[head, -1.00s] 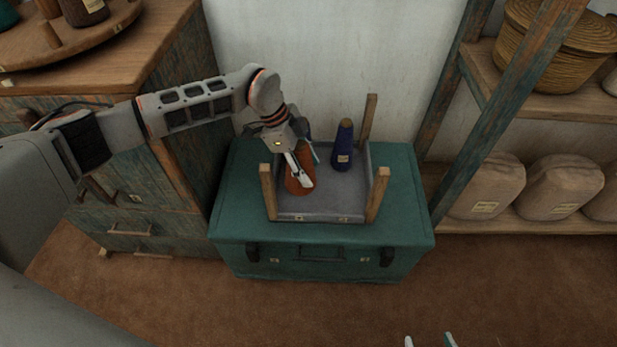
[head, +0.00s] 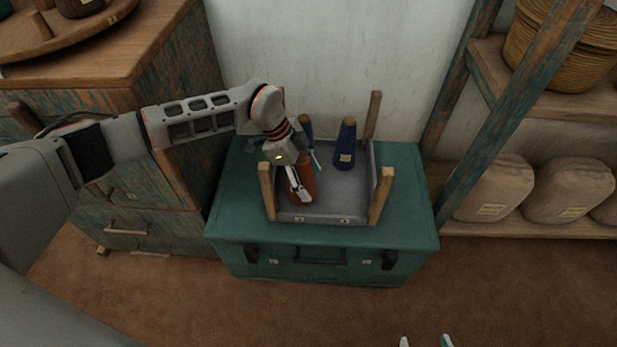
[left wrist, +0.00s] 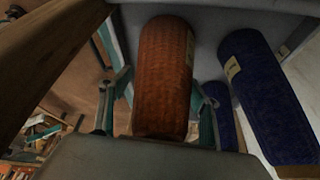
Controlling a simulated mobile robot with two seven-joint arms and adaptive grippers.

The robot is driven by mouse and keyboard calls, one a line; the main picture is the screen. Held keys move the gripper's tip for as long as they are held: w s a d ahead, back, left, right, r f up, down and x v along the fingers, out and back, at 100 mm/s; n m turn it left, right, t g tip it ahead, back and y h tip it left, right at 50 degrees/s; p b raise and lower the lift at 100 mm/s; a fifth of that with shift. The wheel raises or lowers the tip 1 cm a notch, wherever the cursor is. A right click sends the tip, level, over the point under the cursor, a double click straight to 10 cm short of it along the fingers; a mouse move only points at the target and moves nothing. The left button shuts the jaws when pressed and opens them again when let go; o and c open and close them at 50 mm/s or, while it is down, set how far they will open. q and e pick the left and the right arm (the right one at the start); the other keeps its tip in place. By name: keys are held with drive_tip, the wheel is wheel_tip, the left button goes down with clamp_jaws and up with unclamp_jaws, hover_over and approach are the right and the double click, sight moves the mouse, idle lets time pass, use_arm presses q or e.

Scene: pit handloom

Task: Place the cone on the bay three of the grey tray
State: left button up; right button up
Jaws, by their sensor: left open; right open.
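An orange-brown cone (head: 307,180) is at the left front of the grey tray (head: 335,211); whether it touches the tray floor is hard to tell. My left gripper (head: 305,174) is open around it, a finger on each side. In the left wrist view the cone (left wrist: 165,70) lies between the open fingers (left wrist: 160,100), with gaps visible beside it. A dark blue cone (head: 345,146) stands upright at the tray's back right. Another blue cone (head: 306,128) is partly hidden behind my gripper. Bay markings are too small to read. My right gripper (head: 425,342) shows only its fingertips, apart, at the bottom edge.
The tray sits on a green trunk (head: 230,215) and has upright wooden corner posts (head: 380,195). A wooden cabinet (head: 165,120) is at the left. A shelf rack with sacks (head: 495,188) and a basket (head: 560,50) is at the right. The trunk's right side is clear.

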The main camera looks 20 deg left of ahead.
sight(301, 160)
use_arm(q)
drive_tip(key=shift+r, duration=0.15)
drive_tip(key=v, duration=0.1)
drive_tip(key=p+v, duration=0.1)
drive_tip(key=shift+w+r, duration=0.25)
drive_tip(key=shift+r, duration=0.15)
drive_tip(key=p+v, duration=0.2)
drive_tip(key=v, duration=0.1)
drive_tip(key=shift+r, duration=0.4)
drive_tip(key=p+v, duration=0.3)
drive_tip(key=v, duration=0.2)
drive_tip(key=shift+s+a, duration=0.1)
drive_tip(key=shift+s, duration=0.1)
drive_tip(key=shift+s+a+r+p, duration=0.1)
drive_tip(key=shift+a+r+p, duration=0.15)
drive_tip(key=shift+p, duration=0.25)
drive_tip(key=shift+f, duration=0.1)
use_arm(e)
drive_tip(key=shift+n+h, duration=0.3)
drive_tip(key=shift+h, duration=0.3)
drive_tip(key=d, duration=0.2)
drive_tip(key=s+d, duration=0.1)
drive_tip(key=d, duration=0.1)
drive_tip(key=shift+s+f, duration=0.1)
drive_tip(key=shift+f, duration=0.05)
use_arm(q)
drive_tip(key=shift+f, duration=0.1)
